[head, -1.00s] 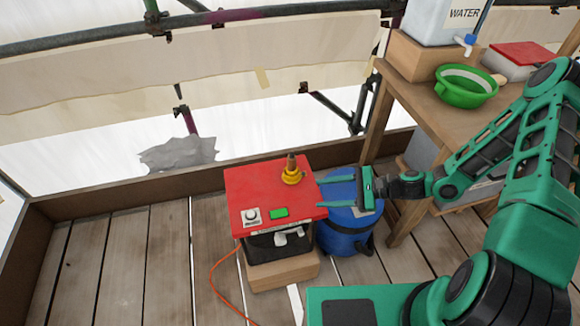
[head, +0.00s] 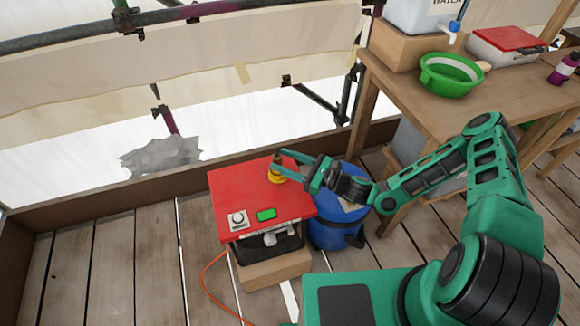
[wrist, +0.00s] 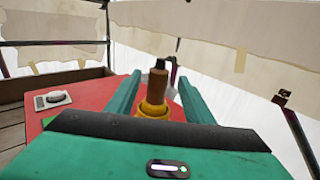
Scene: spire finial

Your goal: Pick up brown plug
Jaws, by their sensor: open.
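The brown plug (head: 277,160) stands upright in a yellow ring-shaped base on the red box top. In the wrist view the brown plug (wrist: 157,82) rises above the yellow base (wrist: 153,108). My gripper (head: 288,164) is open at the plug, with its fingers low over the red top. In the wrist view the gripper's two green fingers (wrist: 152,90) lie on either side of the plug, with gaps between. The lower part of the base is hidden behind the gripper body in the wrist view.
The red box (head: 232,188) carries a dial (head: 238,219) and a green display (head: 267,214). A blue drum (head: 335,228) stands right beside it. A wooden table (head: 410,88) at the right holds a green bowl (head: 450,76). An orange cable (head: 207,275) runs along the planks.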

